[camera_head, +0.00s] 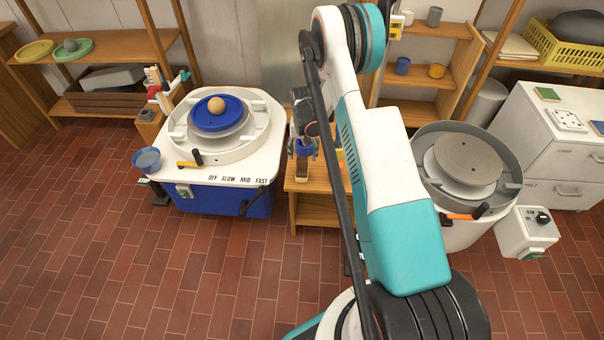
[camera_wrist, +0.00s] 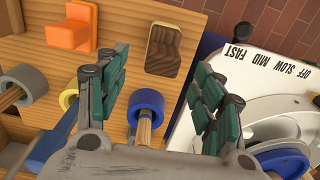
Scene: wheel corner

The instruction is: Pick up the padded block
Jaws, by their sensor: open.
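A block with a dark ridged pad framed by a pale yellowish edge, seemingly the padded block (camera_wrist: 163,50), lies on a wooden stand top (camera_wrist: 120,45) in the wrist view. My gripper (camera_wrist: 163,78) is open, with green-padded fingers to the left and right of the block. In the picture the block shows near and between the fingertips. I cannot tell how far above it they are, and no contact shows. In the head view my gripper (camera_head: 303,152) hangs over the small wooden stand (camera_head: 313,188) between the two wheels.
An orange piece (camera_wrist: 76,32) stands left of the block. A blue ring holder (camera_wrist: 148,105) with a brush, a grey ring (camera_wrist: 25,82) and a yellow ring (camera_wrist: 69,100) are close by. The blue wheel housing (camera_head: 222,200) is left, the grey-basin wheel (camera_head: 428,165) right.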

